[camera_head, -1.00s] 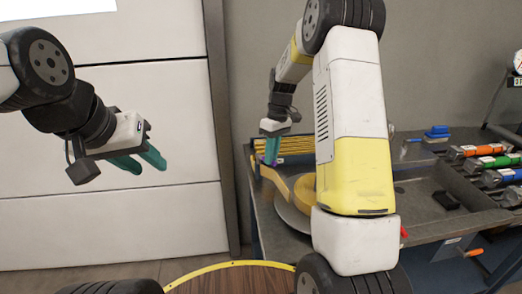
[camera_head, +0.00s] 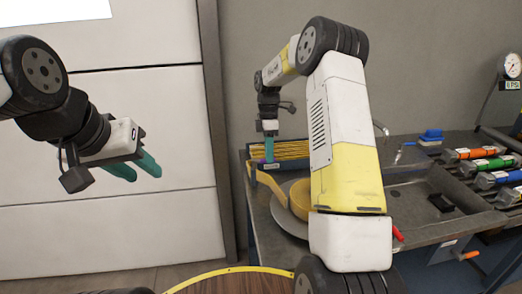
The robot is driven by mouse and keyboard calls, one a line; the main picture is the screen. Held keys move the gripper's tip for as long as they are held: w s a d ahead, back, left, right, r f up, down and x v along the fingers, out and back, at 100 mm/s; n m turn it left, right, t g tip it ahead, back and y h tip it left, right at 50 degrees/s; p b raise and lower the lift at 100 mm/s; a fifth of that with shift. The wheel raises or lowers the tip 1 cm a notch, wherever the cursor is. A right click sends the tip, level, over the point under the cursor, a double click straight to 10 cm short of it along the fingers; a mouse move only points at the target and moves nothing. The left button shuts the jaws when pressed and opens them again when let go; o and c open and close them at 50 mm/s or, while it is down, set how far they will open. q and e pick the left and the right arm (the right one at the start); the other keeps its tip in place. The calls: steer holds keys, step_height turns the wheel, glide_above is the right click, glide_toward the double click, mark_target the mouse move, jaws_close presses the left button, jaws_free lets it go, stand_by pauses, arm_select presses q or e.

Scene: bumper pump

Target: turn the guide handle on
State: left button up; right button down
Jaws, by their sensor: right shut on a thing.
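My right gripper (camera_head: 269,150), with teal fingers, points down at the back left of the workbench. It is shut at the end of a curved yellow guide arm (camera_head: 271,184), on what looks like the guide handle. The handle itself is mostly hidden by the fingers; a small purple spot shows at the fingertips. The yellow arm runs to a yellow round former on a grey disc (camera_head: 284,219), partly hidden behind my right arm. My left gripper (camera_head: 146,174) is open and empty, held in the air in front of the white wall panels at left.
Yellow rods (camera_head: 290,150) lie in a rack behind the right gripper. The grey workbench (camera_head: 420,229) carries a blue-topped item (camera_head: 431,137), a black block (camera_head: 441,201), several coloured cylinders (camera_head: 484,163) and a gauge (camera_head: 512,66). A brown round top (camera_head: 228,283) is below.

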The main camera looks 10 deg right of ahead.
steer(key=shift+w+r+n, duration=0.1)
steer(key=shift+w+n, duration=0.15)
steer(key=shift+n, duration=0.15)
steer(key=c, duration=1.4)
jaws_free()
steer(key=r, duration=0.2)
steer(key=w+r, duration=0.1)
steer(key=r, duration=0.4)
steer(key=shift+w+r, duration=0.25)
steer(key=shift+r, duration=0.05)
